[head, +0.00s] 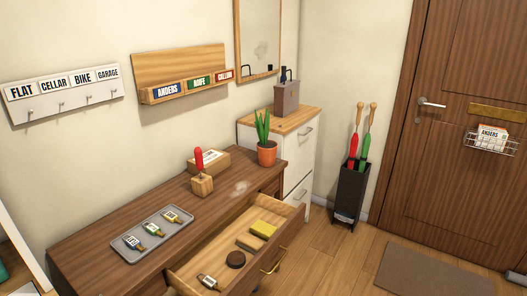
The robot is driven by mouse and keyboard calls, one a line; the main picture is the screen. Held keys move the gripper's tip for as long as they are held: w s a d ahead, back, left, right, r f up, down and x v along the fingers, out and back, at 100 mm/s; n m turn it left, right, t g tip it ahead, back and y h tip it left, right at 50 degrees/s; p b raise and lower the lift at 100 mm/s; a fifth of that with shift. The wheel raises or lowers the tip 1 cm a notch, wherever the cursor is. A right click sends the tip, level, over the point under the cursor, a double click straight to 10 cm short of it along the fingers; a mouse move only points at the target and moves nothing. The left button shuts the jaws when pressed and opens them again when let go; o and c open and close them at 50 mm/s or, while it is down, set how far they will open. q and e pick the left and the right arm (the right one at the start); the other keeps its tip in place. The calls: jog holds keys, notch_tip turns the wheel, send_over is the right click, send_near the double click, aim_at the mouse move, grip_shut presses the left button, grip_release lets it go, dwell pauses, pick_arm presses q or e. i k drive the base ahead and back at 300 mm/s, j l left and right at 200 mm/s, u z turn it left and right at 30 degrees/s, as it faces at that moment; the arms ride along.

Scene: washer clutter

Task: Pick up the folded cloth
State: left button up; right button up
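The open drawer (279,265) of the brown console table holds a small yellow block-like item (263,229) near its far right end. It looks like the folded cloth, though it is too small to see any folds. It lies flat, with nothing on top of it. Neither of my grippers is in view.
The drawer also holds a dark round tin (236,259), a brownish item (247,244) beside the yellow one, and a metallic item (208,282). On the tabletop are a grey key tray (152,237), a red-handled stamp (200,172) and a potted plant (267,152).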

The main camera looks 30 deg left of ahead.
aim_at(262, 229)
jog(key=i+l+u, duration=0.1)
jog(key=u, duration=1)
jog(key=i+l+u, duration=0.2)
jog(key=l+u, duration=0.2)
jog(key=i+l+u, duration=0.1)
jog(key=l+u, duration=0.25)
jog(key=l, duration=0.3)
jog(key=l+u, duration=0.4)
jog(key=l, duration=0.15)
jog(key=i, duration=0.05)
